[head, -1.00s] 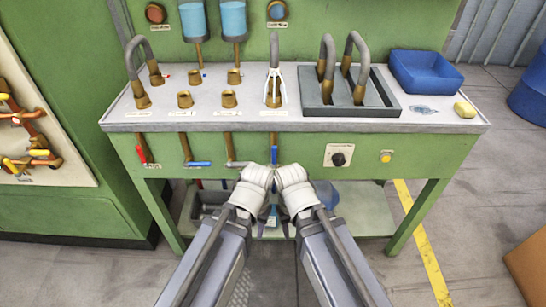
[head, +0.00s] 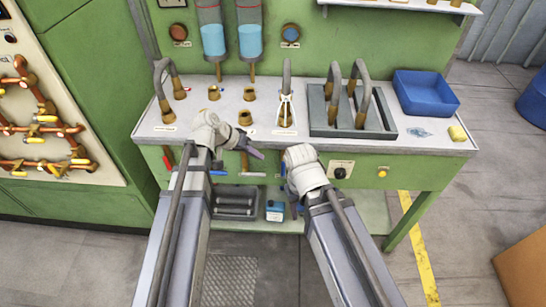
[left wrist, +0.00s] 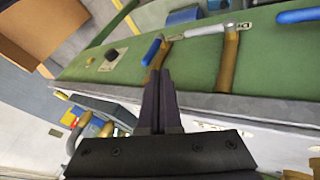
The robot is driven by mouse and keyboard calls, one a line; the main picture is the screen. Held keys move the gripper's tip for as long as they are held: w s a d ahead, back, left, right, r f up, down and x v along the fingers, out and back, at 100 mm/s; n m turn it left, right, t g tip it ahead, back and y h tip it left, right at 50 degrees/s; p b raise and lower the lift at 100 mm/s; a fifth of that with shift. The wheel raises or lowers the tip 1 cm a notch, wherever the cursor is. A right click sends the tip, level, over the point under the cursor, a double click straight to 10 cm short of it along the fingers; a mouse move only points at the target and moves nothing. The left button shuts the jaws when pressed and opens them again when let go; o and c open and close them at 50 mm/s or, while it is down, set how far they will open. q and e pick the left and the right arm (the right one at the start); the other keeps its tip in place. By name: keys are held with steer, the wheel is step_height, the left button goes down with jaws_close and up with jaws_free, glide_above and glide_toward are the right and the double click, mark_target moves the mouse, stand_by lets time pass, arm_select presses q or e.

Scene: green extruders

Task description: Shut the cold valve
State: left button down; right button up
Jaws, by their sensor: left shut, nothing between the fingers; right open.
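Several lever valves sit on the green front panel: one with a red handle (head: 168,158), one with a level blue handle (head: 218,173), one with a level grey lever (head: 250,175), and one with a hanging blue handle (head: 283,168). The labels are too small to read, so I cannot tell which is cold. My left gripper (head: 258,154) is shut and empty, in front of the panel near the grey-lever pipe. In the left wrist view its fingers (left wrist: 160,95) lie close to a blue handle (left wrist: 152,50); contact is unclear. My right gripper (head: 285,188) is open, low beside the hanging blue handle.
The countertop (head: 420,145) carries brass fittings, grey gooseneck taps, a sink (head: 322,122), a blue bin (head: 427,97) and a yellow sponge (head: 457,133). A pipe panel (head: 90,165) stands at left.

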mark_target(283, 169)
arm_select(q)
steer(key=shift+w+r, duration=0.1)
steer(key=shift+w, duration=0.05)
steer(key=shift+b+x, duration=4)
steer(key=shift+x, duration=0.95)
steer(key=shift+d+r+p, duration=0.15)
steer(key=shift+p, duration=0.2)
steer(key=shift+d+y, duration=0.1)
steer(key=shift+y, duration=0.3)
